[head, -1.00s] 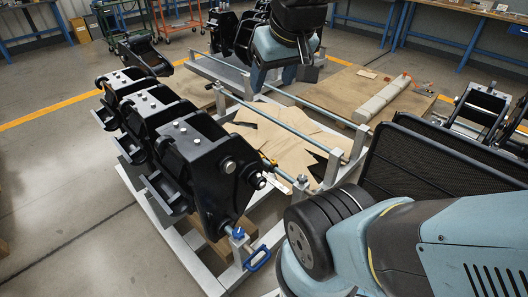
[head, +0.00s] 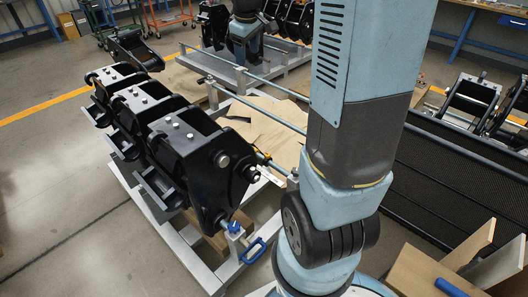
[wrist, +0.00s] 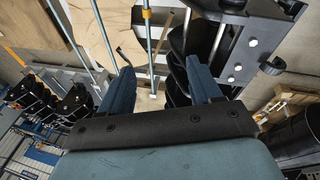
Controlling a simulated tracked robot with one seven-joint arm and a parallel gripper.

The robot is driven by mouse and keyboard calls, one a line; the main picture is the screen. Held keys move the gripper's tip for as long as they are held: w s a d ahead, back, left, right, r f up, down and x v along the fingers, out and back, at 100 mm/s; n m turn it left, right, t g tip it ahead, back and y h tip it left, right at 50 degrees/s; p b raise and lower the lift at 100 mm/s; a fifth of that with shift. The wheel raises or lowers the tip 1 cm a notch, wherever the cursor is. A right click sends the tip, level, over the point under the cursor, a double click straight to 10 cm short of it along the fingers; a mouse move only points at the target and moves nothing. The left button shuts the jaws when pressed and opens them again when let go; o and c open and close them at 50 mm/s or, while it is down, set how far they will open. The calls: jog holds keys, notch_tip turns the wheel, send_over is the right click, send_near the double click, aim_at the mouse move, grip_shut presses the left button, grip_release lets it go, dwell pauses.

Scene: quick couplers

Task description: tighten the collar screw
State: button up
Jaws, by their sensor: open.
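A blue collar (head: 233,228) sits on the rod at the near end of the row of black couplers (head: 185,145) in the head view. A blue loop handle (head: 256,251) is at the rod's end just beyond it. The screw itself is too small to make out. My gripper (wrist: 160,86) is open in the wrist view, its two blue fingers wide apart with nothing held between them. The wrist view shows rods and a coupler with bolts (wrist: 252,43) beyond the fingers. The collar cannot be made out there.
White frame rails (head: 185,255) carry the couplers. A rod with a yellow piece (head: 262,156) runs beside cardboard (head: 270,130) on the frame. A black mesh panel (head: 430,185) and wooden boards (head: 440,272) stand at the right. The floor at left is clear.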

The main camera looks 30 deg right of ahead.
jog(key=w+d+f+n+g, duration=0.1)
jog(key=w+d+f+n, duration=0.3)
jog(key=w+f, duration=0.65)
jog(key=n+g+y, duration=0.1)
jog(key=n+g, duration=0.1)
jog(key=n, duration=0.3)
send_over(267, 154)
notch_tip(267, 154, down, 40)
jog(key=f, duration=1.4)
jog(key=shift+s, duration=0.2)
